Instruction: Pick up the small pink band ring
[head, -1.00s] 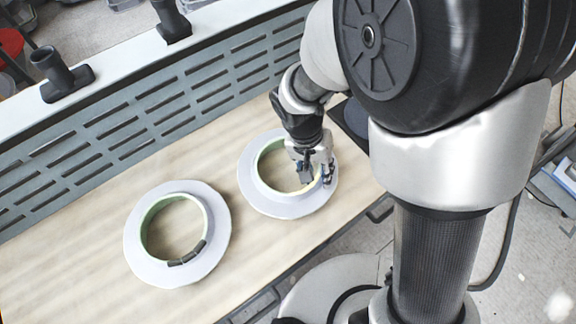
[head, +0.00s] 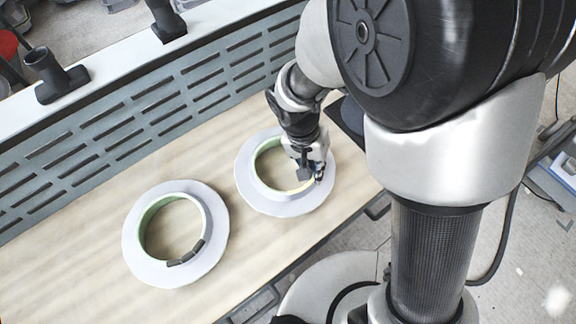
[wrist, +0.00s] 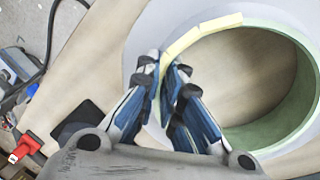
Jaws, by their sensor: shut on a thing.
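No pink ring shows in either view. Two pale flanged ring moulds with green inner walls lie on the table. The right ring mould (head: 248,188) carries a pale yellow strip along part of its raised rim; this strip (wrist: 205,33) is clear in the wrist view. My gripper (wrist: 168,78) is shut on the rim wall at the strip's end, one finger inside and one outside the wall. In the head view my gripper (head: 312,175) is at the ring's right side and hides part of it. The ring looks flat on the table.
The left ring mould (head: 133,243) lies apart, with dark strips (head: 187,254) on its lower rim. A slotted grey panel (head: 130,125) runs behind the wooden table (head: 60,265). A dark flat object (wrist: 82,120) lies near the table's right end.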

